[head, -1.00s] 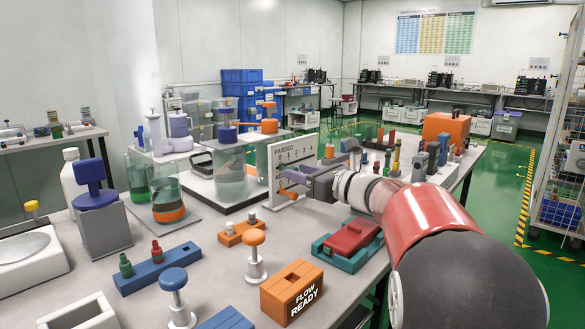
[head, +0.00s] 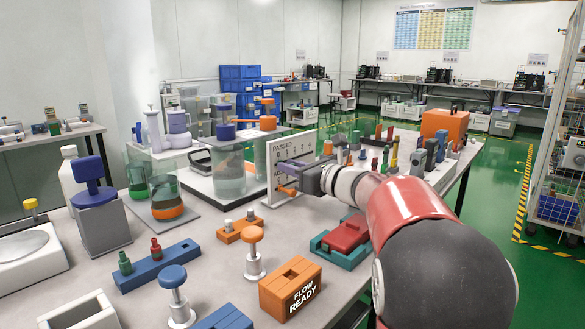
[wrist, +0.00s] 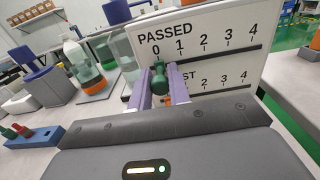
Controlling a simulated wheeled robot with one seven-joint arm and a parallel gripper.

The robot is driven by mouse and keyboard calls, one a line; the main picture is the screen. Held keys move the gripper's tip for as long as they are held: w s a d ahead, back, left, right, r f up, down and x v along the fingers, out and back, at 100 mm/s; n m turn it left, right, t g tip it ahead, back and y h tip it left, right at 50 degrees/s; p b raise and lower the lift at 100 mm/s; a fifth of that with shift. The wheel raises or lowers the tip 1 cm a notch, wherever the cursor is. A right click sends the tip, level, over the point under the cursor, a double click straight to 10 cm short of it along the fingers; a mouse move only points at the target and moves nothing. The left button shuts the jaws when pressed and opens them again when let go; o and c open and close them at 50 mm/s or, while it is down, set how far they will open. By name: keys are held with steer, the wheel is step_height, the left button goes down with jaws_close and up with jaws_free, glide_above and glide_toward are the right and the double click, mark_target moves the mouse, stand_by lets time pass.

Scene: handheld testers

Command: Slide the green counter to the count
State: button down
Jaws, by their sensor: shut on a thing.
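The white board (wrist: 220,30) headed PASSED has a row marked 0 to 4 above a dark slot, and a second numbered row below. It also stands on the bench in the head view (head: 307,150). The green counter (wrist: 160,80) is a knob on the upper slot, just under the 0 mark. My gripper (wrist: 158,84) has its two purple fingers on either side of the counter, shut on it. In the head view my gripper (head: 285,169) is at the board's face and hides the green counter. An orange counter (head: 287,191) shows on the lower row.
Glass vessels (head: 230,165) stand behind and left of the board. In front are an orange block (head: 236,230), an orange-topped plunger (head: 253,250), a FLOW READY box (head: 290,287) and a red piece in a teal tray (head: 345,237). Small coloured parts crowd the right.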

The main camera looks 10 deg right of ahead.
steer(key=w+d, duration=0.1)
steer(key=w+d+b, duration=0.1)
steer(key=d, duration=0.1)
steer(key=w+d+b, duration=0.1)
steer(key=d, duration=0.1)
steer(key=shift+w, duration=0.25)
steer(key=c, duration=1.3)
jaws_free()
steer(key=shift+c, duration=0.2)
steer(key=shift+s, duration=0.1)
steer(key=b+v, duration=0.1)
steer(key=v, duration=0.6)
steer(key=shift+s+d, duration=0.2)
steer(key=shift+s, duration=0.05)
